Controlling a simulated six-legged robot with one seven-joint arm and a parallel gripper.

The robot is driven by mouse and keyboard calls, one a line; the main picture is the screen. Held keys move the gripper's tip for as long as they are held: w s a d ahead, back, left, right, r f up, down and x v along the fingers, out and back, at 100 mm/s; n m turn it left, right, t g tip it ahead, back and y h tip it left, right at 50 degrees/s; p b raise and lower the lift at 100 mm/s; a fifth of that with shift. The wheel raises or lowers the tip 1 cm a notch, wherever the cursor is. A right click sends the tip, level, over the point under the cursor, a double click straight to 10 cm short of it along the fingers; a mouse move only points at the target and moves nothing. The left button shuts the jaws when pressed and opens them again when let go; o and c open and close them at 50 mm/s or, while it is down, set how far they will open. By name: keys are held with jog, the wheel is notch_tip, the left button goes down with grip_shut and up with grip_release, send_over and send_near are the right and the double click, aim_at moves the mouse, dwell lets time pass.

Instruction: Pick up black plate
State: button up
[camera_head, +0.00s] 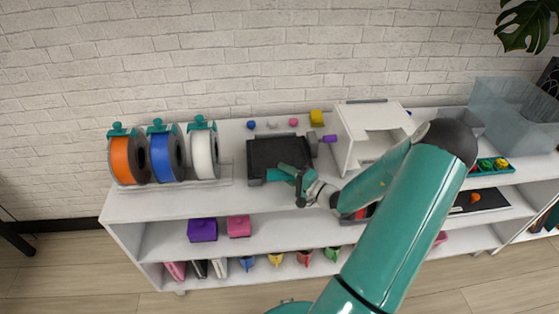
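The black plate (264,153) is a dark, flat, squarish thing on the white shelf top, right of the filament spools. My gripper (288,184) is at the plate's front right corner, reaching in from the right. Its teal and dark fingers look spread apart, with nothing seen held between them. One finger overlaps the front part of the plate in the picture. I cannot tell whether it touches the plate. My gripper and wrist hide part of the plate's front right side.
Orange (122,160), blue (161,158) and white (202,155) spools stand left on a clear stand. A white open-fronted box (368,122) stands right of the plate. A clear bin (505,112) is far right.

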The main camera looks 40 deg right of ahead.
grip_shut()
jog(key=shift+r, duration=0.15)
notch_tip(320, 180, up, 10)
jog(key=shift+f, duration=0.1)
dwell(0.4)
